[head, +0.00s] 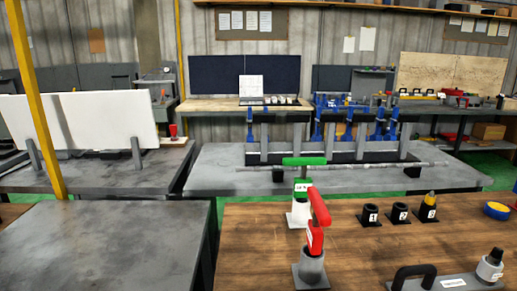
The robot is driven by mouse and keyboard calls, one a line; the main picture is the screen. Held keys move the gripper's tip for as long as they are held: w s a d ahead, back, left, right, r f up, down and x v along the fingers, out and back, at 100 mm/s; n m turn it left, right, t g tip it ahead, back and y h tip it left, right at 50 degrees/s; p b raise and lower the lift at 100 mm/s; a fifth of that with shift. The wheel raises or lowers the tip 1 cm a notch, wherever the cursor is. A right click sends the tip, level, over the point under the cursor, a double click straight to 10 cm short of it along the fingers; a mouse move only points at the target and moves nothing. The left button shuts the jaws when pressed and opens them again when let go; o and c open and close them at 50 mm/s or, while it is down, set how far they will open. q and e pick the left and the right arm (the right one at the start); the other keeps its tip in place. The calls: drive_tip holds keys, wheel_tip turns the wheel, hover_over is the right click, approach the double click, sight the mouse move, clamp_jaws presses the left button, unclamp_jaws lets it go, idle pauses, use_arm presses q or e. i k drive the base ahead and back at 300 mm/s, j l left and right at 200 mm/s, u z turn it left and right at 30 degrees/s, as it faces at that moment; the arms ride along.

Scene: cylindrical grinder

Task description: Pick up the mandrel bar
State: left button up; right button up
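A long thin grey bar (375,165), which looks like the mandrel bar, runs left to right along the front of a dark rack (345,157) on the grey table in the middle. It seems to rest on small dark blocks, but what bears it is too small to tell. The green-handled tool in front hides part of its left half. Neither of my grippers shows in the head view.
A wooden bench (370,245) in front carries a red-handled tool (317,222), a green-handled tool (303,178), several small dark cups and a dark handle (413,272). A bare grey table (100,245) is at left. A yellow post (38,100) stands beyond it.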

sight(471, 281)
drive_tip(key=z, duration=1.35)
drive_tip(key=l, duration=0.15)
